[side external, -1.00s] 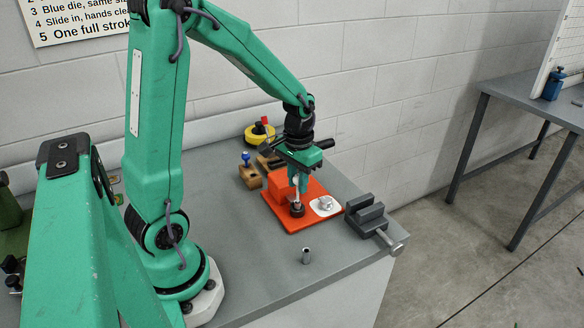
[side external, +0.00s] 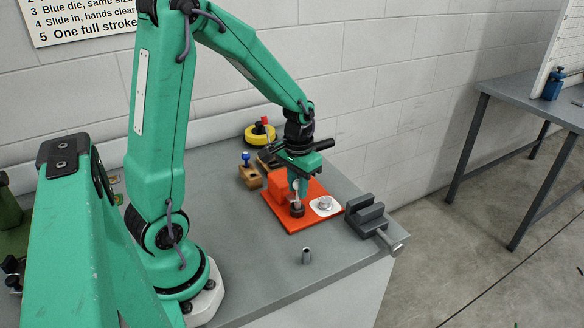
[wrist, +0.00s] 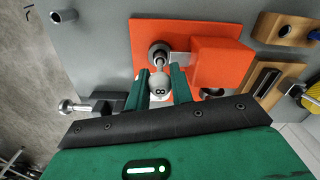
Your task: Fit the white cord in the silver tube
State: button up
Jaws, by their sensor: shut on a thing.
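My gripper (side external: 297,192) is above the orange plate, fingers pointing down. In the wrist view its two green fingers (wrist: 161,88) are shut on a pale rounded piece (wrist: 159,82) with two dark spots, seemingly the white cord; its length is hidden. A dark round collar (side external: 297,210) stands on the plate just below the fingertips; I cannot tell whether the held piece touches it. The silver tube (side external: 306,256) stands upright and open-topped on the grey bench, apart from the gripper. It also shows at top left in the wrist view (wrist: 63,17).
The orange plate (side external: 282,222) carries an orange block (side external: 279,182) and a white pad with a silver knob (side external: 325,204). A dark grey vise (side external: 366,214) stands right of it. Wooden blocks (side external: 250,177) and a yellow reel (side external: 260,135) are behind. The bench around the tube is clear.

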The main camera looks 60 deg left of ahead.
jog(key=shift+f, duration=1)
jog(key=o, duration=1)
jog(key=shift+r, duration=3.9)
